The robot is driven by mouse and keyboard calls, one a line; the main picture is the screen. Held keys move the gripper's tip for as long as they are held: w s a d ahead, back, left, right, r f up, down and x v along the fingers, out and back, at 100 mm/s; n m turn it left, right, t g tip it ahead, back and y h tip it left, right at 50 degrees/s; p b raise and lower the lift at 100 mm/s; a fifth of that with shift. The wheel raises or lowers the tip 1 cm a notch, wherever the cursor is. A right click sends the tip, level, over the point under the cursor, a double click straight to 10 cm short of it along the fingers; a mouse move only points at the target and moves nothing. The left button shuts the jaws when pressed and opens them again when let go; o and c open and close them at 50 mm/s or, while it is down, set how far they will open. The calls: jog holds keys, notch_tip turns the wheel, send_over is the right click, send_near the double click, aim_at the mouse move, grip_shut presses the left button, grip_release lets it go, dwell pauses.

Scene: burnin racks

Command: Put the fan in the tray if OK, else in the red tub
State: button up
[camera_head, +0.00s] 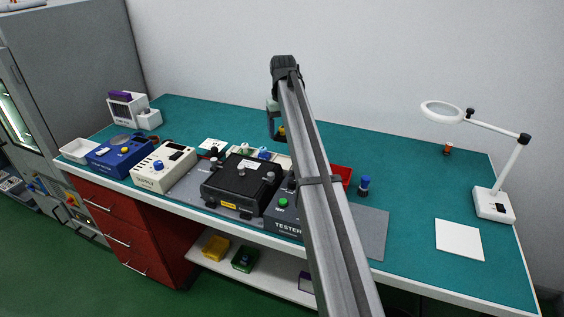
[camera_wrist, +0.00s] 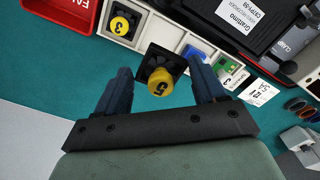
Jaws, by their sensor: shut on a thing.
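My gripper (camera_wrist: 160,72) is shut on a small dark square fan (camera_wrist: 150,62) with a yellow hub marked with what looks like a 5. In the wrist view the fan is between the two fingertips, beside the white tray (camera_wrist: 142,44); its height above the tray is unclear. Another fan (camera_wrist: 124,22) with a yellow hub marked 3 sits in a tray compartment. Further compartments hold a blue and a green part. The red tub (camera_wrist: 72,10), with partly cut-off lettering, is at upper left. In the head view my arm hides much of the tray and tub (camera_head: 342,173).
A black test unit (camera_head: 240,185) and a grey tester box (camera_head: 285,215) stand at the front. A white supply (camera_head: 163,166) and blue box (camera_head: 120,157) are left. A blue-topped item (camera_head: 364,184) and magnifier lamp (camera_head: 493,203) stand right. The teal bench at back right is mostly clear.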

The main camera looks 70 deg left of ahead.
jog(key=shift+s+a+f, duration=0.1)
jog(key=shift+f, duration=4.8)
jog(key=shift+f, duration=0.15)
jog(key=o, duration=1.1)
notch_tip(320, 180, up, 12)
jog(key=shift+r, duration=0.15)
jog(key=shift+s, duration=0.1)
